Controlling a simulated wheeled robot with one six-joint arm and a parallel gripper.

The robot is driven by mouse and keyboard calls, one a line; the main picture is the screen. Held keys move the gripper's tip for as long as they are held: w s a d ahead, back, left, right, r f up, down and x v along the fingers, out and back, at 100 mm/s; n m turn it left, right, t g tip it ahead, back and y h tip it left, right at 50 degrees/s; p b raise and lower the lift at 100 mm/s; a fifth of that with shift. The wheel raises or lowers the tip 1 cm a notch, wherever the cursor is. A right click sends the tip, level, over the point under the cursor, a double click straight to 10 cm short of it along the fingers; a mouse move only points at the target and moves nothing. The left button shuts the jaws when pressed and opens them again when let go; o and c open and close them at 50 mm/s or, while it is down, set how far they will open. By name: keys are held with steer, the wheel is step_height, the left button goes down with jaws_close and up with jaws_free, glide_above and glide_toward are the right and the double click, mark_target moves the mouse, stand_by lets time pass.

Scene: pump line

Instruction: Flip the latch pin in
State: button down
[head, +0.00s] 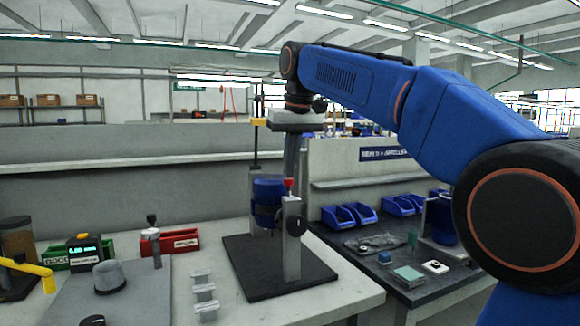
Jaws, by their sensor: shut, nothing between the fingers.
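A blue pump body (266,190) stands in a fixture on a dark base plate (250,284) on the bench. A grey upright post (291,250) stands in front of it. A small red-tipped part (288,183) shows at the post's top, and a dark round knob (297,226) is on its side. I cannot tell which of these is the latch pin. My gripper (290,174) points down with its fingers together and empty, just above the red tip. Whether they touch is too small to tell.
A yellow-topped column (256,145) rises behind the pump. Left on the bench are a red bin (170,242), a green bin with a display (84,250), a grey cap (109,277) and several small metal blocks (204,292). Blue bins (348,215) stand on the right bench.

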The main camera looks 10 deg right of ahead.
mark_target(289, 185)
steer(key=shift+f, duration=1.15)
